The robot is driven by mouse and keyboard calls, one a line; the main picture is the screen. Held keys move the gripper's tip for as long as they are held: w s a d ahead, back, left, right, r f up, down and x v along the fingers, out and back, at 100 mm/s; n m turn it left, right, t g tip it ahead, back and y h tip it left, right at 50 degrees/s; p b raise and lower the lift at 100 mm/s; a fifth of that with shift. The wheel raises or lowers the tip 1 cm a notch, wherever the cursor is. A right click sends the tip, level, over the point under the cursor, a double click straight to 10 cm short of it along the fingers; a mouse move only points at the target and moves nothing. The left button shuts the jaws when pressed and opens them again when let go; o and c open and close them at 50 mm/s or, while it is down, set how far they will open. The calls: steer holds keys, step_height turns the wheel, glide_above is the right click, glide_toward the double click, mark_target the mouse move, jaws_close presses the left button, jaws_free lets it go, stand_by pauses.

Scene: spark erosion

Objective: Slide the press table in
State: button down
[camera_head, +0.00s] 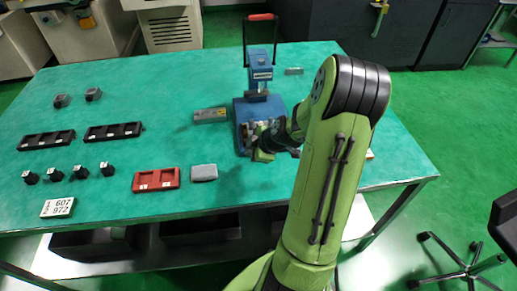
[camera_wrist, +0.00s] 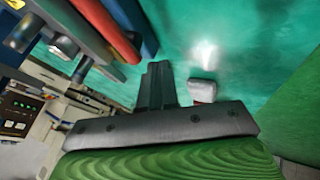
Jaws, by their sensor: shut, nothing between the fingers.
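The blue press (camera_head: 261,75) stands on the green worktable, with a black lever frame and red handle (camera_head: 263,17) at its top. Its blue base (camera_head: 243,109) is low at the front. The press table is mostly hidden behind my gripper and wrist in the head view, so I cannot tell how far out it sits. My gripper (camera_head: 258,152) is at the front of the press base; whether it touches is unclear. In the wrist view my gripper (camera_wrist: 158,72) has its dark fingers together and empty. Blue, grey and red parts (camera_wrist: 108,30) fill the upper left there.
Left of the press on the worktable (camera_head: 120,100) lie a grey block (camera_head: 210,115), a light grey block (camera_head: 204,172), a red tray (camera_head: 156,179), black trays (camera_head: 114,131) and several small black pieces. A number card (camera_head: 58,207) lies front left. A chair (camera_head: 505,225) stands right.

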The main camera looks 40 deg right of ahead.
mark_target(244, 144)
steer(key=shift+w+d+f, duration=0.1)
steer(key=shift+w+d, duration=0.45)
steer(key=shift+w, duration=0.35)
steer(key=shift+w+d+f, duration=0.1)
steer(key=shift+w+d, duration=0.45)
steer(key=shift+w, duration=0.35)
steer(key=w+d, duration=0.2)
steer(key=w, duration=0.1)
steer(key=w+d, duration=0.2)
steer(key=w, duration=0.1)
steer(key=w+d, duration=0.3)
steer(key=w, duration=0.1)
steer(key=shift+r, duration=0.2)
steer(key=shift+w, duration=0.1)
steer(key=shift+a, duration=0.1)
